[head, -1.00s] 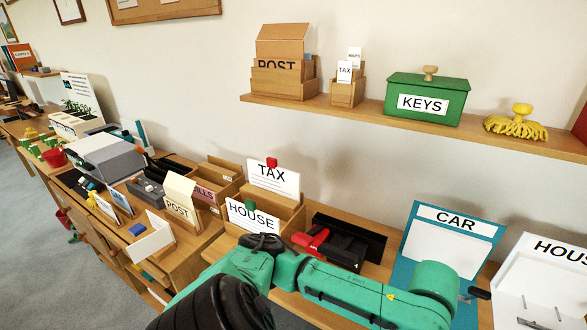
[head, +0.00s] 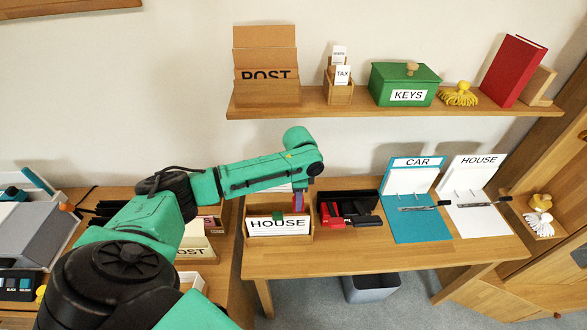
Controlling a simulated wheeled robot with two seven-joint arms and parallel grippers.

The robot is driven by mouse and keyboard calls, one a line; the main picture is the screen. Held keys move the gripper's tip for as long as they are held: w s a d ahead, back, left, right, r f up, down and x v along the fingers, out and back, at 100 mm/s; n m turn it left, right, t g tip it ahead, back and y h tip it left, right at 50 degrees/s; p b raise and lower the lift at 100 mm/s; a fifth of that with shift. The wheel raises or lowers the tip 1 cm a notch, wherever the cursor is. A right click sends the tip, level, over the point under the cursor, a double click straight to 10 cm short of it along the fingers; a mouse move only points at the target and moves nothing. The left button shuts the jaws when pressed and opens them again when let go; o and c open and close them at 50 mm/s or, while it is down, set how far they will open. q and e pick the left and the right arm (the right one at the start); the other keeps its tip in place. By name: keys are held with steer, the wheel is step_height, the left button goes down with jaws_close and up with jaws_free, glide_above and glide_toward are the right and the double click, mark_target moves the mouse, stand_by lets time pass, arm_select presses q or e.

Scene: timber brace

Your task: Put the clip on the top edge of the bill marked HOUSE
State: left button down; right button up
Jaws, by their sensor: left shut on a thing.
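The bill marked HOUSE (head: 278,226) is a white card standing in the front of a wooden rack (head: 250,238). A small green clip (head: 277,216) sits at its top edge. Behind it, a strip of the white TAX bill (head: 282,188) shows under my arm; its lettering is hidden. My left gripper (head: 298,203) points down at the rack's right rear, by the TAX bill. It is shut on a small red thing, apparently the red clip, mostly hidden by the fingers. Whether the clip still touches the TAX bill cannot be told. My right gripper is out of view.
A black tray with red and black items (head: 349,210) stands right of the rack. A blue CAR board (head: 418,215) and a white HOUSE board (head: 478,200) stand farther right, each with a pen. A shelf (head: 390,110) runs above. The table's front strip is clear.

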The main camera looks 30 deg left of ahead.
arm_select(q)
steer(key=shift+w+a+r+m, duration=0.2)
steer(key=shift+w+r+m, duration=0.1)
steer(key=shift+r, duration=0.15)
steer(key=shift+w+d+f, duration=0.1)
steer(key=shift+w+f, duration=0.1)
steer(key=shift+f, duration=0.05)
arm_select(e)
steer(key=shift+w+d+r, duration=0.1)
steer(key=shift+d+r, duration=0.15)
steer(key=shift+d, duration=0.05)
arm_select(q)
steer(key=shift+s, duration=0.15)
steer(key=shift+f+b, duration=0.55)
step_height(320, 180, down, 4)
steer(key=shift+f+b, duration=0.1)
steer(key=shift+b, duration=0.9)
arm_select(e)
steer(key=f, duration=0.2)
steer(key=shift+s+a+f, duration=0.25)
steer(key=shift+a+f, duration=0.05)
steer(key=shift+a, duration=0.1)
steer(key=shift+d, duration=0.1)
arm_select(q)
steer(key=shift+p, duration=0.45)
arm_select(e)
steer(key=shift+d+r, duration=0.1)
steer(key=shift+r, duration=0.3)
